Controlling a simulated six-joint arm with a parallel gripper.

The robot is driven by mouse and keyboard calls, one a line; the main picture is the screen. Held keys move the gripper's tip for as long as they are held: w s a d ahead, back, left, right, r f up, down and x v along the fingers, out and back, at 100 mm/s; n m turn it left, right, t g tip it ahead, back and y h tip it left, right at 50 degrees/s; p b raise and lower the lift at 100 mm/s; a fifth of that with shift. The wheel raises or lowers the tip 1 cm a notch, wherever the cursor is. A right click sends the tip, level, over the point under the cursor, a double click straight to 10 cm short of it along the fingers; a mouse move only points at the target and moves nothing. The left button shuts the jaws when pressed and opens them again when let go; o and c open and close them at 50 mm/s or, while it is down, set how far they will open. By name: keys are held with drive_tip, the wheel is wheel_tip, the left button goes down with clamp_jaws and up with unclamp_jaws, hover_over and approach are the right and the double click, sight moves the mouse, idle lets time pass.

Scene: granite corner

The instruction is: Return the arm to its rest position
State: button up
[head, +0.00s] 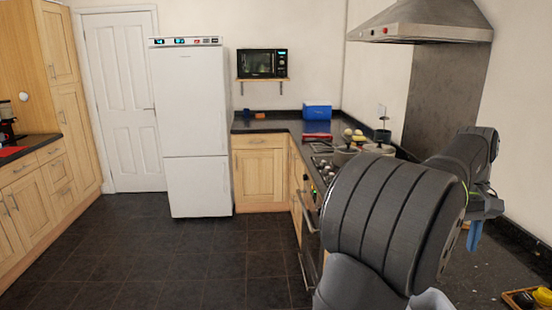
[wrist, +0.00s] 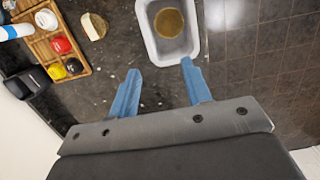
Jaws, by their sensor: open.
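My gripper (wrist: 160,88) shows in the wrist view with two blue fingers spread apart and nothing between them. It is above the dark granite counter (wrist: 120,45), and its fingers point toward a white-grey tub (wrist: 150,46) with a round brown thing (wrist: 169,22) in it. In the head view my arm fills the right foreground, and a blue finger (head: 474,235) hangs down at the right, over the counter. The fingertips are mostly hidden there.
A wooden tray (wrist: 78,43) with red, yellow and black items lies at the left of the wrist view. A beige piece (wrist: 94,26) sits beside it. Pots (head: 378,149) stand on the hob beyond my arm, under a hood (head: 425,22). The floor (head: 170,250) is clear.

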wheel_tip(320, 180, down, 10)
drive_tip(key=s, duration=0.1)
drive_tip(key=shift+s, duration=0.35)
drive_tip(key=shift+f, duration=0.2)
